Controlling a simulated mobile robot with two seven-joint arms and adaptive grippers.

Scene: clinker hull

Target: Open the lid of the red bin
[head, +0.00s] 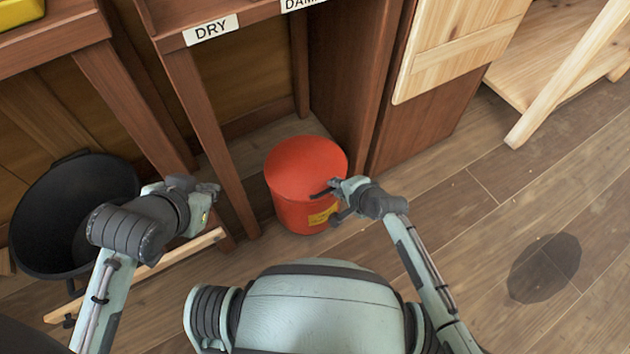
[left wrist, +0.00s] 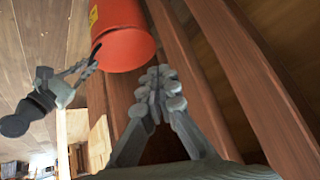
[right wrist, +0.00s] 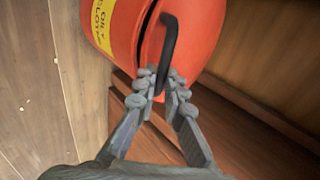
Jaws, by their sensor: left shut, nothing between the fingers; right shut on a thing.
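The red bin (head: 293,216) stands on the floor under the bench, with a yellow label on its front. Its round red lid (head: 302,163) lies over the top. A dark line runs between lid and body in the right wrist view; I cannot tell whether the lid is slightly raised. My right gripper (head: 332,191) is at the bin's right front edge. In the right wrist view it (right wrist: 165,82) is shut on the black lid handle (right wrist: 170,45). My left gripper (head: 207,190) is shut and empty, left of the bin and apart from it.
A black tub (head: 70,215) stands at the left, with a wooden strip (head: 180,254) in front of it. A bench post (head: 212,140) rises left of the bin, and a brown cabinet panel (head: 425,115) stands to its right.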

